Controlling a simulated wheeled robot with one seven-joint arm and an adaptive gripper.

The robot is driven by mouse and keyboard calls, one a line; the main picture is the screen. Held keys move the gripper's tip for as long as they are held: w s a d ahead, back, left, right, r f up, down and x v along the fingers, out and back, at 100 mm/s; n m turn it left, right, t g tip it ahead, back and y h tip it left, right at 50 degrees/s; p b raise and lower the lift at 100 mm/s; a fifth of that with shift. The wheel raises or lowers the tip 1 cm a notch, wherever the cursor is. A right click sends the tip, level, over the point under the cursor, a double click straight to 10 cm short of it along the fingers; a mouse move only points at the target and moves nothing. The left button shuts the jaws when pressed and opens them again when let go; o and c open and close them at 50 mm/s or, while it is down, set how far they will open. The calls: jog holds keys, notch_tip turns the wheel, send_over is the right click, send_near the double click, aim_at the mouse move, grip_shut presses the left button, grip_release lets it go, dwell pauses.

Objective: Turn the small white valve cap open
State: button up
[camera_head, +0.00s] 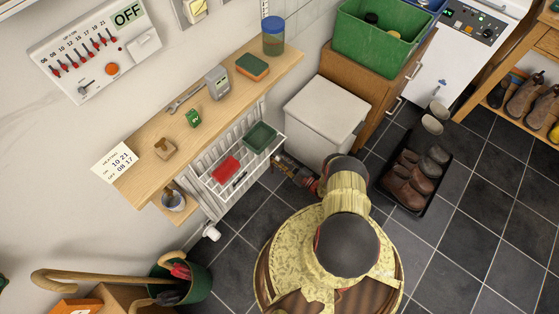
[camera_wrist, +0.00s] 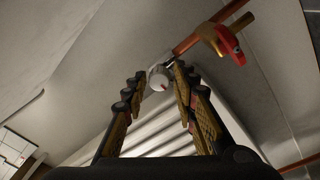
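A small round white cap (camera_wrist: 158,78) with a reddish mark shows in the wrist view, between or just beyond my fingertips. I cannot tell how far away it is. My gripper (camera_wrist: 159,75) is open, with one finger on each side of the cap and no clear contact. In the head view my gripper (camera_head: 281,160) is low beside the right end of the white radiator (camera_head: 200,192), mostly hidden by my arm. A white valve knob (camera_head: 211,233) shows at the radiator's lower left end, away from my gripper.
A red lever valve (camera_wrist: 229,44) on a copper pipe (camera_wrist: 200,38) is close at the upper right of the wrist view. A white rack (camera_head: 215,185) with a red and a green item hangs on the radiator. A white bin (camera_head: 325,110) stands right of it.

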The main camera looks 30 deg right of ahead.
jog(key=v, duration=1)
jog(key=shift+s, duration=0.4)
jog(key=shift+d+f, duration=0.1)
jog(key=shift+d, duration=0.05)
